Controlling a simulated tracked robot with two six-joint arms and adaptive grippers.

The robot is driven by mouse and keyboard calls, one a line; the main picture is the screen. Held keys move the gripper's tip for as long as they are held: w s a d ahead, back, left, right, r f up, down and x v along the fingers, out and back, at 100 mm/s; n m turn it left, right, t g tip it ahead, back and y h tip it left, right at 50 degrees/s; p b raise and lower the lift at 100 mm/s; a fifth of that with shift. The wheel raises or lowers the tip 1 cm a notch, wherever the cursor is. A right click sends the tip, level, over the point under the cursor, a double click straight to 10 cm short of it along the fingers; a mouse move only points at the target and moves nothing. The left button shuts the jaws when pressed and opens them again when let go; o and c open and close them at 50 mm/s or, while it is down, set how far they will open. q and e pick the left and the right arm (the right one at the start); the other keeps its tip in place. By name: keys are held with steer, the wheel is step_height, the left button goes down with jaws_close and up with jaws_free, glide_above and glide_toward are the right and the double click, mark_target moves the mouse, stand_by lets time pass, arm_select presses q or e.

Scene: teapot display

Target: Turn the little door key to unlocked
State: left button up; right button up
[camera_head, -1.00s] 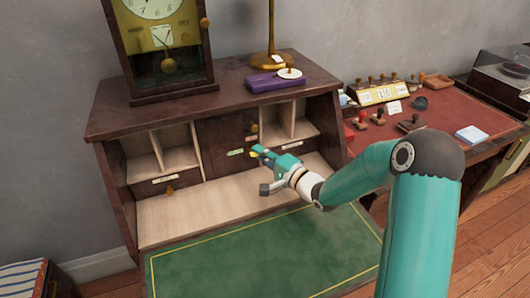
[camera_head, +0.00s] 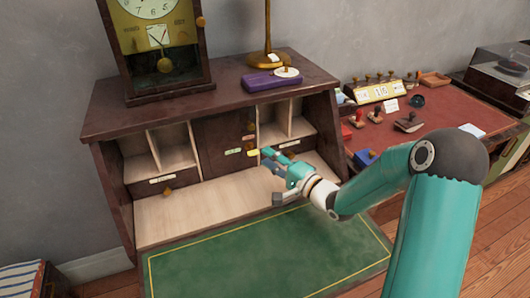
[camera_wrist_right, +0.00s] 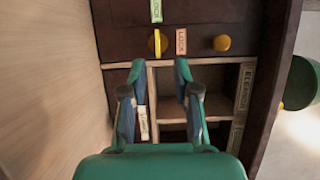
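The little door (camera_head: 218,138) is the dark wooden front in the middle of the desk's upper part. Its yellow key (camera_head: 252,153) sticks out near the right edge and also shows in the wrist view (camera_wrist_right: 157,43). The flat key bow lies in line with the green label (camera_wrist_right: 156,11), whose text is partly cut off; a red label (camera_wrist_right: 181,42) reading LOCK is beside the key. My right gripper (camera_head: 268,158) is open just in front of the key. In the wrist view its fingertips (camera_wrist_right: 159,68) are apart, with nothing gripped. My left gripper is out of view.
A round yellow knob (camera_wrist_right: 222,43) sits beyond the red label. Open pigeonholes (camera_head: 292,122) flank the door. A purple box (camera_head: 262,82) and a clock (camera_head: 160,45) stand on top. The green writing surface (camera_head: 255,262) is clear below my right arm.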

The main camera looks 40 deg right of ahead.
steer(key=s, duration=0.3)
steer(key=s+d, duration=0.1)
steer(key=s, duration=0.3)
steer(key=shift+d, duration=0.15)
steer(key=shift+s, duration=0.15)
